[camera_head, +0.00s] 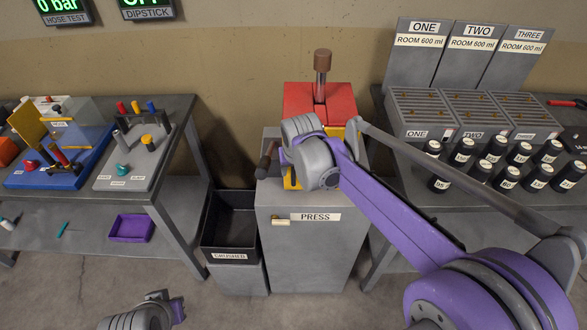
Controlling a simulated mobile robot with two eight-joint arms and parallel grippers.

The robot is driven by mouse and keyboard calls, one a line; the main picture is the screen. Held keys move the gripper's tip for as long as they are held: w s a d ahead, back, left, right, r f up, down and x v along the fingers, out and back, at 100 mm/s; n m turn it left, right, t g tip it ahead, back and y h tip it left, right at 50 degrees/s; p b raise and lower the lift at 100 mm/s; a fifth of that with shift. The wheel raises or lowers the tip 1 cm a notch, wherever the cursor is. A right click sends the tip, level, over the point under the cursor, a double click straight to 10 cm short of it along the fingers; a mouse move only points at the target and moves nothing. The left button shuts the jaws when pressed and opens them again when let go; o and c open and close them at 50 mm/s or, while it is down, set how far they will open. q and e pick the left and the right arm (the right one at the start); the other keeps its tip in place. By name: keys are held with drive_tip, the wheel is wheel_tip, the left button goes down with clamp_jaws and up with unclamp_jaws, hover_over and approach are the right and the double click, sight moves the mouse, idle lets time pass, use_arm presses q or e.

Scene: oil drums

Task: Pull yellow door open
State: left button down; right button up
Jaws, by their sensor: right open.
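The press (311,240) is a grey cabinet with a red top (338,102) and a brown-knobbed lever. Yellow parts (290,180) show at its front, beneath the red top, mostly hidden behind my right gripper (308,160). I cannot tell how far any yellow door there stands open. A dark handle (268,156) sticks out at the left of the press. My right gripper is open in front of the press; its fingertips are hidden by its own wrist. My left gripper (158,298) is low at the bottom edge, away from the press, its jaws unclear.
A black bin (229,225) labelled CRUSHED stands left of the press. The left table (178,150) carries a blue tray with a yellow panel (28,122) and clear cover. The right table holds several dark bottles (494,148) and grey racks (422,115). Floor in front is clear.

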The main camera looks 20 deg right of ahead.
clamp_jaws()
idle(1.4)
